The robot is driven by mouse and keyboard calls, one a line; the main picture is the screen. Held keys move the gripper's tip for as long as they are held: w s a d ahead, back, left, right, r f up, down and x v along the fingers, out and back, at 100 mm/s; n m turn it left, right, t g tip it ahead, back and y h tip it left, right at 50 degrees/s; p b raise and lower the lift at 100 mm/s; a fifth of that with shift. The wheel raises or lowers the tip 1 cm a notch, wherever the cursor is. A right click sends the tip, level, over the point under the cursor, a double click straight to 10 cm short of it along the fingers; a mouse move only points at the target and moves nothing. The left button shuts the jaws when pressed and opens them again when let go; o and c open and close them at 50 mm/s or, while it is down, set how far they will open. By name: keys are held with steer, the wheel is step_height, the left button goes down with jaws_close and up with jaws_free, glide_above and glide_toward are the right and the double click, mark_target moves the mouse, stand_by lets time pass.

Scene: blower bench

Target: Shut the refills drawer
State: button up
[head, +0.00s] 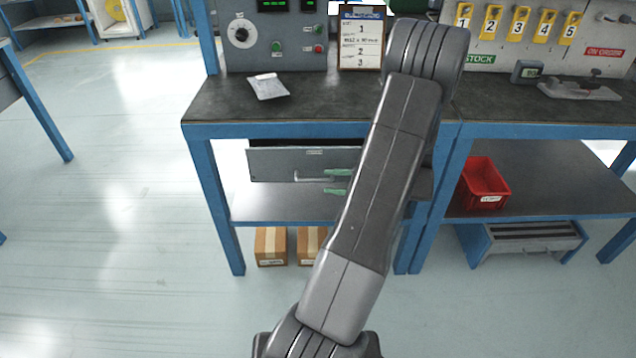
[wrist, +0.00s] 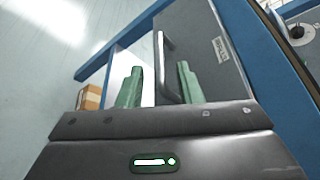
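The refills drawer (head: 275,163) has a grey front under the left bench and appears to stand out from the frame, with a dark gap above its front. My arm hides its right part. Its bar handle (head: 308,177) also shows in the wrist view (wrist: 161,55), as does the drawer front with a small label (wrist: 205,60). My gripper (head: 336,182) has green fingers, open at the handle. In the wrist view my gripper (wrist: 160,88) has one finger on each side of the bar. The bar is closer to the right finger; contact cannot be told.
The bench top (head: 330,100) holds a white packet (head: 268,86) and a clipboard (head: 361,40). Cardboard boxes (head: 271,246) stand under the lower shelf. A red bin (head: 484,184) sits on the right bench's shelf. The floor left of the bench is clear.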

mark_target(323, 180)
steer(key=x, duration=0.5)
steer(key=shift+b, duration=0.35)
jaws_close()
steer(key=shift+w, duration=0.1)
